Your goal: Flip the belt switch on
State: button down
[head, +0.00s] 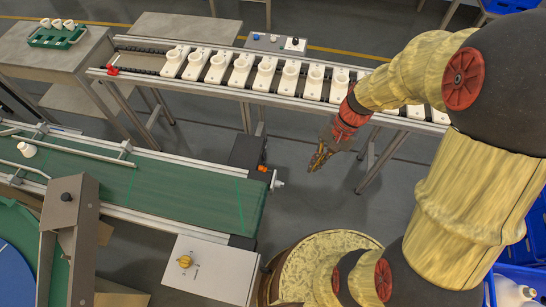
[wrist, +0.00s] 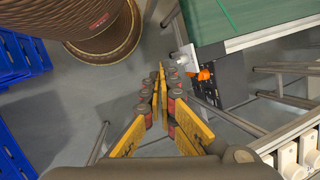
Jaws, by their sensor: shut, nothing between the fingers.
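A yellow rotary knob (head: 185,261) sits on top of a light grey box (head: 210,268) at the front side of the green conveyor belt (head: 150,185) in the head view. Its label is too small to read. Another control box (head: 276,43) with a blue knob and a dark knob stands behind the rack of white holders. My gripper (head: 317,165) is shut and empty, pointing down over the floor between belt and rack, well apart from both boxes. In the wrist view its fingers (wrist: 161,72) meet at the tips. The yellow knob is not in the wrist view.
The belt's end has a dark motor and an orange part (head: 262,168), also in the wrist view (wrist: 204,75). A rail rack (head: 225,88) holds several white holders (head: 240,68). A round drum (head: 325,255) stands beside the grey box. Blue crates (wrist: 20,58) are left.

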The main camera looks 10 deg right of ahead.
aim_at(264, 156)
jog(key=w+a+f+m+t+y+p, duration=0.1)
jog(key=w+f+m+y, duration=0.1)
jog(key=w+f+m, duration=0.5)
jog(key=w+a+f+m+t+y+p, duration=0.15)
jog(key=f+m, duration=0.25)
jog(key=f, duration=0.8)
jog(key=w+d+m+t, duration=0.1)
jog(key=w+m, duration=0.3)
jog(key=w, duration=0.2)
jog(key=shift+w+d+f+t+b, duration=0.2)
jog(key=shift+d+f+t+b, duration=0.05)
jog(key=shift+f+t+b, duration=0.1)
jog(key=a+r+b+x, duration=0.1)
jog(key=b+x, duration=0.3)
jog(key=x, duration=0.9)
jog(key=shift+w+a+r, duration=0.35)
jog(key=shift+w+a, duration=0.05)
